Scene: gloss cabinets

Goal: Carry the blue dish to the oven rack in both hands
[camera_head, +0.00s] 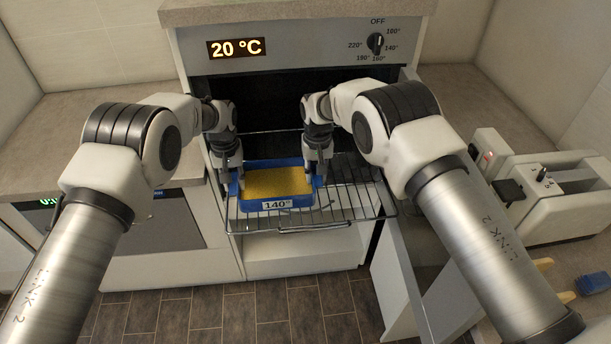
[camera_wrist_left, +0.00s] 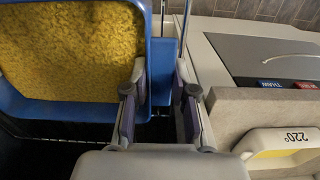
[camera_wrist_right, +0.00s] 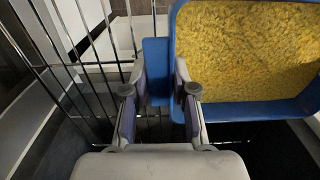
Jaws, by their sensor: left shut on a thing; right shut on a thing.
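The blue dish (camera_head: 233,190), filled with yellow food and labelled 140° at its front, is over the left part of the pulled-out oven rack (camera_head: 350,200). I cannot tell whether its base touches the wires. My left gripper (camera_head: 235,172) is shut on the dish's left handle, a blue tab that shows in the left wrist view (camera_wrist_left: 163,65). My right gripper (camera_head: 319,168) is shut on the right handle, seen in the right wrist view (camera_wrist_right: 156,65). The dish looks about level. The fingers hide part of both handles.
The oven display (camera_head: 236,48) reads 20 °C and the knob (camera_head: 375,43) points to OFF. The open oven door (camera_head: 405,265) stands at the right. A white appliance (camera_head: 550,195) and a small blue object (camera_head: 592,283) are further right. The rack's right part is empty.

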